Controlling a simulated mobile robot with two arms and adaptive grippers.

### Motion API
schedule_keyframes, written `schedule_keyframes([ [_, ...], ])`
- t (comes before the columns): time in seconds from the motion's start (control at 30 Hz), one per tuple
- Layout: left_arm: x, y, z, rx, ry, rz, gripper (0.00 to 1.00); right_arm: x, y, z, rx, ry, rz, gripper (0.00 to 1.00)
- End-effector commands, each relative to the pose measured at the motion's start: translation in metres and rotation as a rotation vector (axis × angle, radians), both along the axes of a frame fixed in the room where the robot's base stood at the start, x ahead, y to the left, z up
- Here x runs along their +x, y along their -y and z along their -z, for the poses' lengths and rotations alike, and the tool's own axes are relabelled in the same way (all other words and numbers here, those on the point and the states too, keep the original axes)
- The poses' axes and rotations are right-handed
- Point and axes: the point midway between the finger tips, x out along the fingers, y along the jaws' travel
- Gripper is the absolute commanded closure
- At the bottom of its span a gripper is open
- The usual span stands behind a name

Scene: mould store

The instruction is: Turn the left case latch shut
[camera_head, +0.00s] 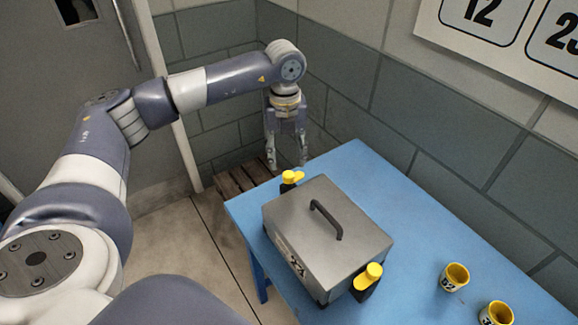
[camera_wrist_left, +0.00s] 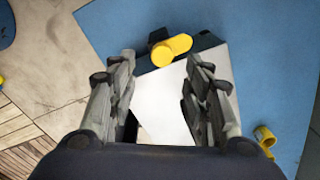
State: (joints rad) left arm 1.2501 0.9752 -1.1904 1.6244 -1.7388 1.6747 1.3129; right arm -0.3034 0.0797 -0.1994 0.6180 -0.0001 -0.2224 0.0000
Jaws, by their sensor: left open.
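The case (camera_head: 320,250) is a grey box with a black handle on its lid, standing on the blue table. The left latch (camera_head: 292,177) is a yellow lever on a dark mount at the case's far left end. The right latch (camera_head: 367,277) is a similar yellow lever at its near right end. My left gripper (camera_head: 287,163) is open and empty, hanging fingers down beyond the left latch, apart from it. In the left wrist view, a yellow lever (camera_wrist_left: 171,50) on a dark mount shows beyond the open fingers; I cannot tell which latch it is. My right gripper is not in view.
The blue table (camera_head: 355,165) has free room right of the case. Two yellow cups, one (camera_head: 454,277) and another (camera_head: 497,313), stand at its near right. A slatted wooden pallet (camera_head: 240,178) lies behind the table, by the block wall (camera_head: 335,90).

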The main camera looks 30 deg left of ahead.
Motion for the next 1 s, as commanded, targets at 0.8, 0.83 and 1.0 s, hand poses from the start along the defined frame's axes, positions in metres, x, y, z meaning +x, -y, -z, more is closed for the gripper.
schedule_keyframes([
  [0.8, 0.001, 0.001, 0.060, -0.001, 0.001, 0.000, 0.73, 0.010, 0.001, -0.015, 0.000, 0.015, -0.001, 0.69],
  [0.83, 0.001, 0.001, 0.060, -0.001, 0.001, 0.000, 0.80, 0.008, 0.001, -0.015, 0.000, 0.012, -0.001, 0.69],
  [1.0, 0.001, 0.001, 0.060, -0.001, 0.001, 0.000, 0.99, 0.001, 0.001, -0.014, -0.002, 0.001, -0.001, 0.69],
])
